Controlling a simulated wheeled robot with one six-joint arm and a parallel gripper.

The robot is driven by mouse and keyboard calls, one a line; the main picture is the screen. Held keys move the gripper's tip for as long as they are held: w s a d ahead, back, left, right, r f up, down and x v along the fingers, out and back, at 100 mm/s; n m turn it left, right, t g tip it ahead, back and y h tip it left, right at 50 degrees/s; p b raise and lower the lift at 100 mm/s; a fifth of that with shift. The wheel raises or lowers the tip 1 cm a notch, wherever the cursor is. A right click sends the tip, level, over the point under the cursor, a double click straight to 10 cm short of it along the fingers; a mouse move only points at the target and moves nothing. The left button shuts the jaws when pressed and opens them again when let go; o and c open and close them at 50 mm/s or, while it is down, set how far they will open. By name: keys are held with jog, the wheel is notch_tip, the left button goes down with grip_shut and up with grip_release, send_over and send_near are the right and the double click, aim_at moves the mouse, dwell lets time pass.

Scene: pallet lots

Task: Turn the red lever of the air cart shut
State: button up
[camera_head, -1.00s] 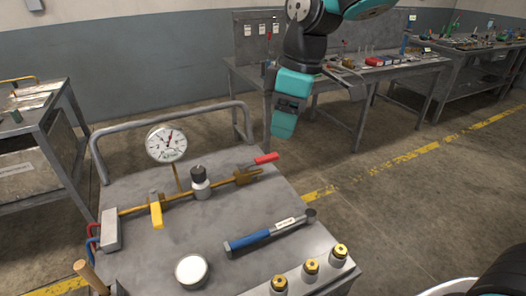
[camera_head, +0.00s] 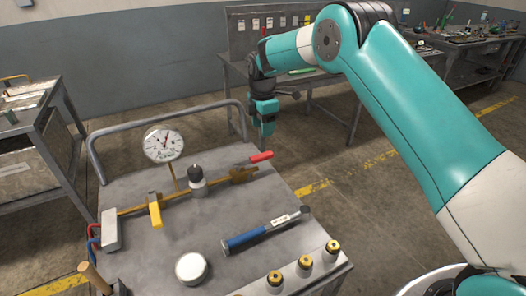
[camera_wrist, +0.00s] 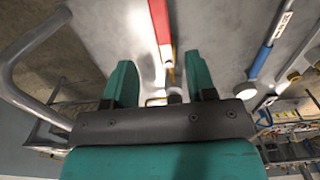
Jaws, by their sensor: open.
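The air cart (camera_head: 225,225) has a grey metal top with a brass pipe running across it. The red lever (camera_head: 261,157) sits at the pipe's right end and points right, roughly in line with the pipe. A yellow lever (camera_head: 155,212) is on the pipe's left part. My gripper (camera_head: 266,120) hangs above and just behind the red lever's free end, apart from it. In the wrist view, my gripper (camera_wrist: 160,80) has its two teal fingers spread, and the red lever (camera_wrist: 160,22) shows between and beyond them.
A round gauge (camera_head: 163,145) and a dark-topped regulator (camera_head: 197,181) stand on the pipe. A blue-handled tool (camera_head: 255,235), a white round lid (camera_head: 191,268) and several brass fittings (camera_head: 304,264) are nearer. A tube handle (camera_head: 165,118) rims the cart's back.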

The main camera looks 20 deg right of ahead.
aim_at(263, 155)
notch_tip(263, 155, down, 10)
jog(key=shift+f+p, duration=0.25)
jog(key=shift+p, duration=0.6)
grip_shut()
